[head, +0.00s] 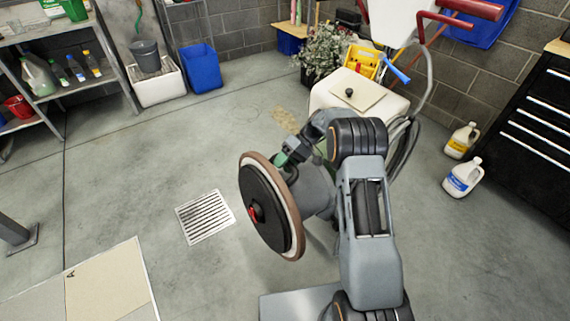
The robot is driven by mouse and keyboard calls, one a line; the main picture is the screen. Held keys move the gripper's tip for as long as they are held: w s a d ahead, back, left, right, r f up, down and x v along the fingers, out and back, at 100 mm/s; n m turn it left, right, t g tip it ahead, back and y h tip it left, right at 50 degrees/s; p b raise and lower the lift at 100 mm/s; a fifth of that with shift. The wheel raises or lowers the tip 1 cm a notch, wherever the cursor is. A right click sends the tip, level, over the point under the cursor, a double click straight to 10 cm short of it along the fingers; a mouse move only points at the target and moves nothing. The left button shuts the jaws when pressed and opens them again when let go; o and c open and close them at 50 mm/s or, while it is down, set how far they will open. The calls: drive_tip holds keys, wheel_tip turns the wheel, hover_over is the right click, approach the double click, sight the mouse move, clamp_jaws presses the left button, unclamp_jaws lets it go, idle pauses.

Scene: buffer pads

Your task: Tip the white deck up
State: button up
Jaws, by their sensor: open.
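A round disc (266,210) stands steeply on edge left of my arm in the head view. It has a brown rim, a pale ring inside it, a black face and a red piece (254,213) near its centre. A light grey round housing (318,190) sits behind it, partly hidden by my arm. I take this to be the deck, tilted up, but its white top is not clearly visible. My gripper (286,160) is open at the upper right of the disc, with something green at it. I cannot tell whether it touches the rim.
A white boxy body (325,93) with a beige panel and black knob stands beyond my arm. Two white jugs (463,178) are at right beside a black drawer cabinet (530,125). A floor drain (205,217) and beige board (107,285) lie left. The left floor is mostly clear.

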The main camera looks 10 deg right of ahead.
drive_tip(key=shift+r, duration=0.5)
drive_tip(key=shift+o, duration=0.3)
wheel_tip(320, 180, up, 3)
drive_tip(key=shift+s+f+p, duration=0.1)
drive_tip(key=shift+p, duration=0.3)
drive_tip(key=o, duration=0.4)
drive_tip(key=s+r, duration=0.2)
drive_tip(key=r, duration=0.1)
drive_tip(key=s+r+p, duration=0.1)
drive_tip(key=r, duration=0.1)
drive_tip(key=shift+s+d, duration=0.1)
drive_tip(key=shift+d, duration=0.3)
drive_tip(key=s+r, duration=0.1)
drive_tip(key=s, duration=0.2)
drive_tip(key=s+r, duration=0.1)
drive_tip(key=s, duration=0.1)
drive_tip(key=s+r, duration=0.1)
drive_tip(key=s, duration=0.2)
drive_tip(key=shift+s+d+r, duration=0.25)
drive_tip(key=shift+s+d, duration=0.1)
drive_tip(key=shift+d, duration=0.05)
drive_tip(key=c, duration=0.5)
drive_tip(key=shift+o, duration=0.2)
drive_tip(key=shift+s+d+r, duration=0.1)
drive_tip(key=shift+s+r, duration=0.1)
drive_tip(key=shift+s, duration=0.25)
drive_tip(key=shift+s+r, duration=0.15)
drive_tip(key=shift+s, duration=0.3)
